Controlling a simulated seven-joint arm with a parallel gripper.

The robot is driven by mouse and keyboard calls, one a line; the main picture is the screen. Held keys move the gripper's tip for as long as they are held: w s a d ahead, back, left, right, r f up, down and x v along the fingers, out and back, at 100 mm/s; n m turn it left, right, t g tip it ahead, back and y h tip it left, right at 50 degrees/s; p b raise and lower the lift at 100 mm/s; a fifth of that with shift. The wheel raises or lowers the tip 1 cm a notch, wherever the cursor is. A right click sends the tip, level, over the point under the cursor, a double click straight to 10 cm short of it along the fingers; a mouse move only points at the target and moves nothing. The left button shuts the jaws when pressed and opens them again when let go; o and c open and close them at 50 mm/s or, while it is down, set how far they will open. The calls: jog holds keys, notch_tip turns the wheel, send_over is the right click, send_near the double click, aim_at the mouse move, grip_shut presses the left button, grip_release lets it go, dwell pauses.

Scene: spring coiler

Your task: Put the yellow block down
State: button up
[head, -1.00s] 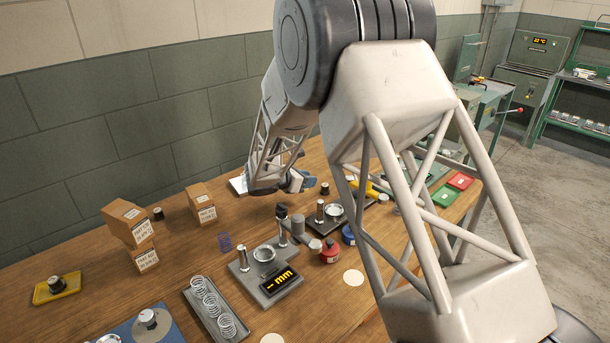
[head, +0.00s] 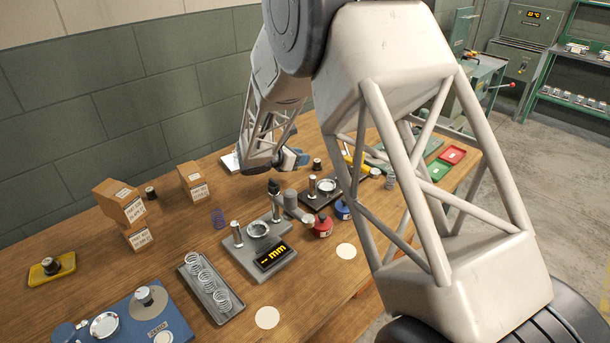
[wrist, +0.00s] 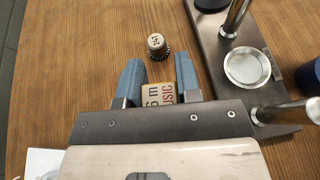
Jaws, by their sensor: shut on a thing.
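The yellow block (wrist: 160,92) sits between the two blue fingers of my gripper (wrist: 158,68) in the wrist view, with dark lettering on its face. The fingers are shut on it. Most of the block is hidden by the gripper body. In the head view my gripper (head: 293,158) is low over the far part of the wooden bench, left of a dark measuring stand (head: 322,194). The block cannot be made out there. I cannot tell whether the block touches the bench.
A small dark knurled piece with a pale marked top (wrist: 157,46) stands just beyond the fingertips. The stand with a silver ring (wrist: 247,68) and post is close on the right. A white sheet (wrist: 44,162) lies at lower left. Bare wood (wrist: 85,60) lies left of the fingers.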

notch_tip(320, 180, up, 11)
jog(key=s+d+r+m+g, duration=0.1)
jog(key=s+d, duration=0.3)
jog(key=s, duration=0.5)
jog(key=s+d+r+h, duration=0.1)
jog(key=s+d, duration=0.3)
jog(key=s, duration=0.4)
jog(key=s+d+r+m+g, duration=0.1)
jog(key=s+d, duration=0.2)
jog(key=s, duration=0.6)
jog(key=s+d+f, duration=0.1)
jog(key=s+d, duration=0.3)
jog(key=s, duration=0.3)
jog(key=s+d+f+m+g, duration=0.1)
jog(key=s+d, duration=0.2)
jog(key=s, duration=0.4)
jog(key=s+d+f, duration=0.1)
jog(key=s+d, duration=0.3)
jog(key=s, duration=0.3)
notch_tip(320, 180, down, 15)
jog(key=shift+a+h, duration=0.15)
jog(key=shift+h, duration=0.25)
jog(key=w+a, duration=1)
